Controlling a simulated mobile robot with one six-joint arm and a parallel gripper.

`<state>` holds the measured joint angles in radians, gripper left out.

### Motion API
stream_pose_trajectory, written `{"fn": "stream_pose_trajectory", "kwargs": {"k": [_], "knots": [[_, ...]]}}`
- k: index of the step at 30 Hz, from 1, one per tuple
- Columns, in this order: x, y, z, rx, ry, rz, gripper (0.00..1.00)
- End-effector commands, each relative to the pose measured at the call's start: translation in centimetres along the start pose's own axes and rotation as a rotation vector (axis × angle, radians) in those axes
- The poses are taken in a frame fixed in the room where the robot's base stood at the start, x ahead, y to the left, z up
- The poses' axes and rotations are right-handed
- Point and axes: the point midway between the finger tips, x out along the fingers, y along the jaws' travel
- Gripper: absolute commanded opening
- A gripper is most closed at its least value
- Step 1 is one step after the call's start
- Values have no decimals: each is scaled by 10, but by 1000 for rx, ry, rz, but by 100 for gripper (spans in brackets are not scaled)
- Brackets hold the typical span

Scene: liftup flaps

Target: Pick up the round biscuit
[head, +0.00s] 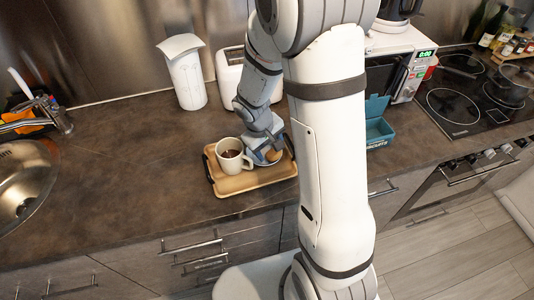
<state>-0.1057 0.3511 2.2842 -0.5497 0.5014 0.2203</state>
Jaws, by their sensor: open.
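A wooden tray (235,184) with dark handles lies on the brown counter. A white mug (231,158) with dark liquid stands on its left part. My gripper (268,150) is low over the right part of the tray, just right of the mug, pointing down. A small tan round thing (273,155), which looks like the biscuit, shows at the fingertips on what seems a small pale plate. My gripper hides much of it. The jaws are open, and I cannot tell whether the fingers touch the biscuit.
A white canister (184,75) and a white toaster (229,72) stand behind the tray. An open teal box (379,127) is to the right, before a microwave (407,60). The counter (130,160) left of the tray is clear, up to the sink (22,180).

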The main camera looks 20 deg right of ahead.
Motion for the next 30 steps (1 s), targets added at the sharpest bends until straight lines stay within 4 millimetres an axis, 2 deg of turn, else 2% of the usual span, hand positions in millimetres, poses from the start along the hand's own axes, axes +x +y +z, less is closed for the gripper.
{"fn": "stream_pose_trajectory", "kwargs": {"k": [3,11,24,30], "knots": [[11,0,1,0,-2,-1,58],[14,0,1,2,-2,-1,58],[14,0,2,2,-3,-1,22],[12,1,2,3,-3,-1,22]]}}
